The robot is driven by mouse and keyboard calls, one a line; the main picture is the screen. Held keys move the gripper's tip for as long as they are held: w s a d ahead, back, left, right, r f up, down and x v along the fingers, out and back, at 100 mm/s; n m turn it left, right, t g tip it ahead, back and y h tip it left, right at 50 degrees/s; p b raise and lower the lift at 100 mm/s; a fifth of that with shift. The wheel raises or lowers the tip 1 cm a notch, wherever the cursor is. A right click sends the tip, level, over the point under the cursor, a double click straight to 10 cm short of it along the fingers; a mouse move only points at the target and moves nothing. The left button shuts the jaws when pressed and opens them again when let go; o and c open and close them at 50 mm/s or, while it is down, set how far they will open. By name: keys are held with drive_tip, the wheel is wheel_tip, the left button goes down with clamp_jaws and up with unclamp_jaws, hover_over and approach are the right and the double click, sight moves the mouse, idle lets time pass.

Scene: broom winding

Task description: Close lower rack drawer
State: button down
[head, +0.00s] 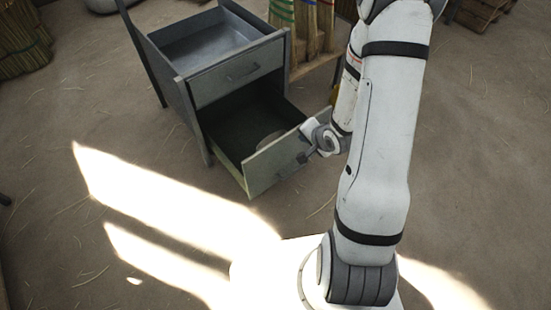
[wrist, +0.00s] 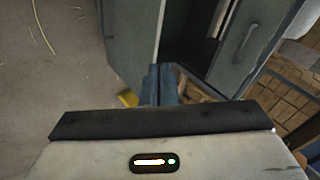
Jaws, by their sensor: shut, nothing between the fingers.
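The grey metal rack (head: 183,108) stands upright in the head view. Its lower drawer (head: 267,168) is pulled well out, with its dark interior showing. A pale rounded thing is partly visible inside it. The upper drawer front (head: 242,77) above is flush with the rack. My gripper (head: 303,156) is at the right part of the lower drawer's front panel, shut and empty. In the wrist view my shut fingers (wrist: 160,84) overlap the edge of that drawer panel (wrist: 130,40); I cannot tell whether they touch it. The upper drawer's handle (wrist: 245,42) shows at the right.
Bundled brooms (head: 305,25) stand behind the rack on the right. A straw bundle (head: 20,40) is at the far left. The dirt floor (head: 120,130) in front and to the left is largely clear, with bright sunlit patches.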

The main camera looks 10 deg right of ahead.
wheel_tip(320, 180, down, 10)
drive_tip(key=s+a+m+y+b, duration=0.1)
drive_tip(key=a+m+y+b, duration=0.1)
drive_tip(key=b, duration=0.6)
approach(271, 148)
drive_tip(key=shift+x, duration=3.05)
drive_tip(key=shift+a+f, duration=0.1)
